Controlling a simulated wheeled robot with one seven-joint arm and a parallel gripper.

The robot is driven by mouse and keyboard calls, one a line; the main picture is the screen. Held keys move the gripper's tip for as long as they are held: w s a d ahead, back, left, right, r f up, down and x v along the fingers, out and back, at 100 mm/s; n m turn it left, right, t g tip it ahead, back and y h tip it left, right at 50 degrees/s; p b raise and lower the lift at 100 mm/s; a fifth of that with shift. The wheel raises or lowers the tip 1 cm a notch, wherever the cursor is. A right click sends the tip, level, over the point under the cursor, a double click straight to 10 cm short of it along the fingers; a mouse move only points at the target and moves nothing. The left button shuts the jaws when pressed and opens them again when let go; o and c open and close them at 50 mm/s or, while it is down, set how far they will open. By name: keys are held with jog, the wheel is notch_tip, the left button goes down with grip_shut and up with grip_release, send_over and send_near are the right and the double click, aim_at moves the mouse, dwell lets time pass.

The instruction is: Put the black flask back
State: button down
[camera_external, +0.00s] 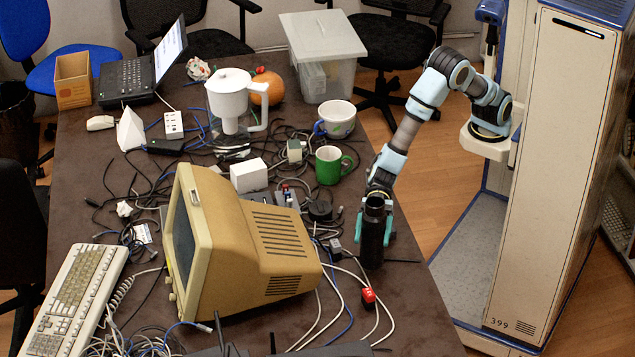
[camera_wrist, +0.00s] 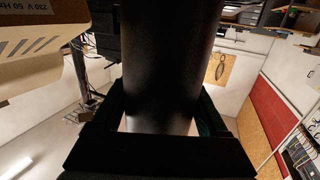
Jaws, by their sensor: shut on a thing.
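The black flask (camera_external: 372,243) is upright at the right edge of the table, right of the old beige monitor. My gripper (camera_external: 374,222) is around the flask's upper part, with a green finger on either side, and is shut on it. In the wrist view the flask (camera_wrist: 160,65) fills the middle as a dark cylinder between the fingers of my gripper (camera_wrist: 160,122). I cannot tell whether the flask's base touches the table.
The beige monitor (camera_external: 245,240) stands close on the left. A green mug (camera_external: 329,166) and a white cup (camera_external: 336,119) stand behind. Cables and a red plug (camera_external: 368,297) lie in front of the flask. The table (camera_external: 420,325) has some bare room at its front right.

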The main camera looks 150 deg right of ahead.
aim_at(372, 246)
jog(key=shift+f, duration=1.7)
jog(key=shift+f, duration=0.15)
grip_release()
